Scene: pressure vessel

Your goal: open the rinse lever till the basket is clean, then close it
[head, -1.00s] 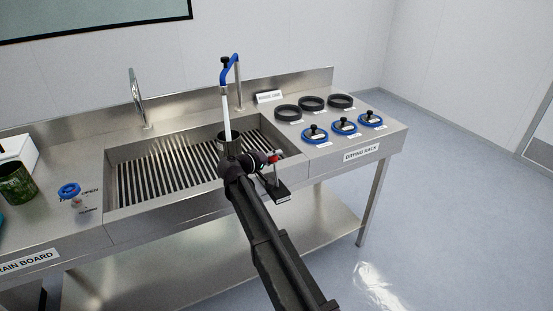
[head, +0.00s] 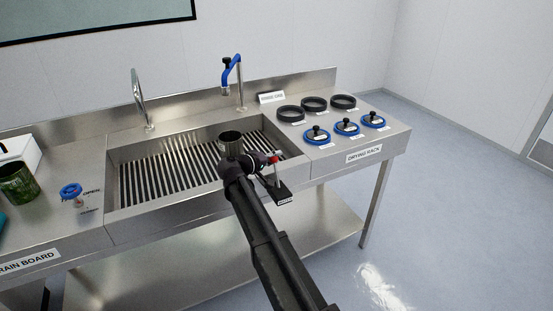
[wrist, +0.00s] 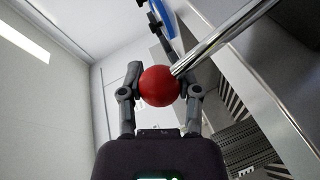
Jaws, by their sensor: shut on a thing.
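The rinse lever is a metal rod (wrist: 225,35) with a red ball knob (wrist: 159,86). My gripper (wrist: 160,90) is shut on the knob, one finger on each side. In the head view the red knob (head: 274,159) shows at the sink's front right edge, beside my wrist. The basket (head: 230,141) looks like a grey metal cup in the sink, partly hidden by my arm; whether it is clean cannot be told. The blue rinse spout (head: 229,72) stands behind it, and no water stream shows from it. The mesh side of the basket (wrist: 241,147) shows in the wrist view.
The drying rack (head: 375,145) at the right holds black rings and blue lids with black knobs. A plain tap (head: 139,100) stands behind the sink. Open floor lies right.

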